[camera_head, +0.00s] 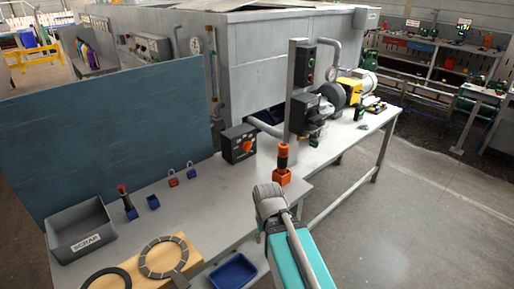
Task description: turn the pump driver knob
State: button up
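A dark control box (239,144) stands at the back of the grey workbench, near the middle of the view. A red knob (247,145) sits on its front face, with small orange marks around it. I cannot read a label to confirm that this is the pump driver. My arm's grey joint and teal link rise from the bottom, to the right of and in front of the box. The arm and the box look apart. My gripper cannot be made out in this view.
An orange holder (283,176) with an upright black-and-orange tool stands close behind my arm. A blue holder (130,212), small padlocks (174,181), a grey scrap bin (82,231) and a ring on a wooden block (163,257) are at left. Open floor lies at right.

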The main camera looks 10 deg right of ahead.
aim_at(246, 146)
jog(key=z, duration=0.35)
jog(key=k, duration=0.85)
jog(key=u, duration=0.65)
jog(key=i, duration=1)
